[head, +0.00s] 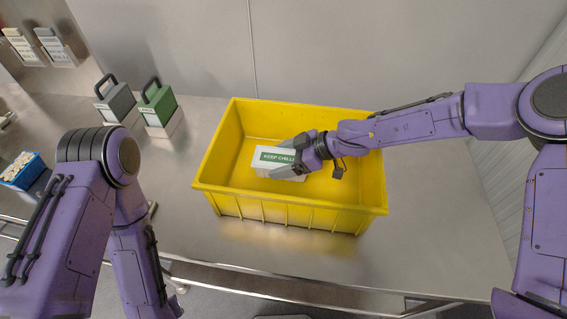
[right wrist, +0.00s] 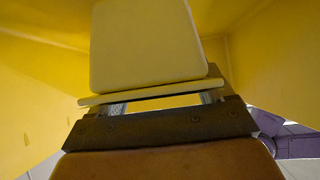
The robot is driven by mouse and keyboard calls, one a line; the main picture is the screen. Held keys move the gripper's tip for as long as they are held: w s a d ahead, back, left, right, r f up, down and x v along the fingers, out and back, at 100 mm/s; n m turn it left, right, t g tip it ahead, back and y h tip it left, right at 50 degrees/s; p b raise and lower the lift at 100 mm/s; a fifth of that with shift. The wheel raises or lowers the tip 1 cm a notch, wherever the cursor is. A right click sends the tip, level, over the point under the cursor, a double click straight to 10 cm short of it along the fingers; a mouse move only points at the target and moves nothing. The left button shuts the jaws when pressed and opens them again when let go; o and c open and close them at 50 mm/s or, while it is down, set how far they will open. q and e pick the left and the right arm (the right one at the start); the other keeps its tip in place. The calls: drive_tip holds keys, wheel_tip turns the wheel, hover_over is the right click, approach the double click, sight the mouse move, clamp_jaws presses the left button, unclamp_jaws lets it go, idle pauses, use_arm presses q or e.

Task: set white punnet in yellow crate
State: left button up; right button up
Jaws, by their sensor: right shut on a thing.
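The yellow crate (head: 292,215) stands on the metal table in the middle of the head view. The white punnet (head: 262,170) has a green label reading "KEEP CHILL..." and is inside the crate's walls. My right gripper (head: 300,160) is shut on the punnet at its right side. The right wrist view shows the pale punnet (right wrist: 150,45) at the jaws, with the yellow crate wall (right wrist: 40,90) around it. I cannot tell whether the punnet touches the crate floor. My left arm comes in at the lower left, but its gripper is not visible.
A grey handled block (head: 117,103) and a green handled block (head: 158,103) stand left of the crate at the back. A blue bin (head: 22,172) is at the far left. A wall runs behind the table. The table right of the crate is clear.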

drive_tip(key=shift+f, duration=0.95)
drive_tip(key=o, duration=1.4)
drive_tip(key=shift+r, duration=0.25)
drive_tip(key=v, duration=0.7)
drive_tip(key=shift+s+d+b, duration=0.1)
drive_tip(key=shift+d+b, duration=0.1)
drive_tip(key=shift+b, duration=0.15)
